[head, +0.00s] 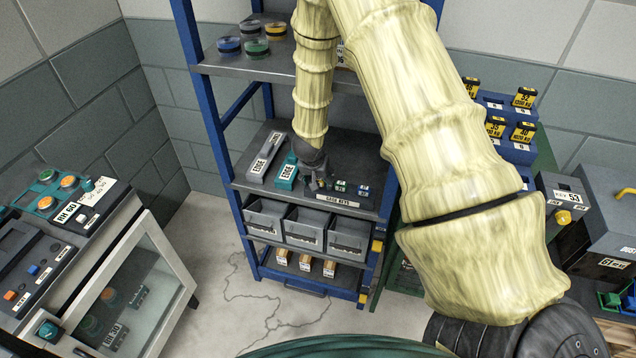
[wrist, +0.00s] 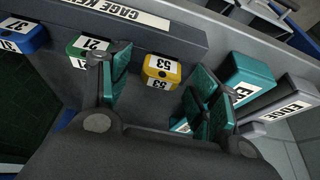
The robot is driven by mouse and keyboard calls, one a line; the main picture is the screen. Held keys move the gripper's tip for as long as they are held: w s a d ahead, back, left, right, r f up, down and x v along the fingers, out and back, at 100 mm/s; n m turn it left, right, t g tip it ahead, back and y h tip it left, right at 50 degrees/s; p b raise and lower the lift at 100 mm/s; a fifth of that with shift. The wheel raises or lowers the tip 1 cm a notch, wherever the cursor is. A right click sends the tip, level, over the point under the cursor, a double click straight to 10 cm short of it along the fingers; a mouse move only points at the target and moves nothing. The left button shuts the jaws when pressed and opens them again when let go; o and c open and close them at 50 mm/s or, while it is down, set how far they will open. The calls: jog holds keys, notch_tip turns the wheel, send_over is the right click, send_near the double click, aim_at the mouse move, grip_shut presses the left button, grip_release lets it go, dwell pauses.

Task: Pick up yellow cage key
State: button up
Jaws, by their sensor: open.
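The yellow cage key (wrist: 162,70), marked 53, sits on the shelf by the CAGE KEYS label strip (wrist: 115,12) in the wrist view. My gripper (wrist: 158,84) is open, with teal-padded fingers on either side of the picture around the key. The key shows in the gap between them, nearer the left finger; I cannot tell whether either touches it. In the head view my gripper (head: 317,182) is low over the middle shelf, left of the green and blue keys, and the yellow key is hidden there.
A green key (wrist: 90,46) marked 21 is close beside the left finger, with a blue key (wrist: 28,37) farther left. A teal EDGE block (wrist: 247,75) and a grey EDGE block (wrist: 292,100) lie near the right finger. The upper shelf (head: 300,72) overhangs behind my arm.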

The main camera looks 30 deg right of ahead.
jog(key=c, duration=1.1)
jog(key=shift+r, duration=0.2)
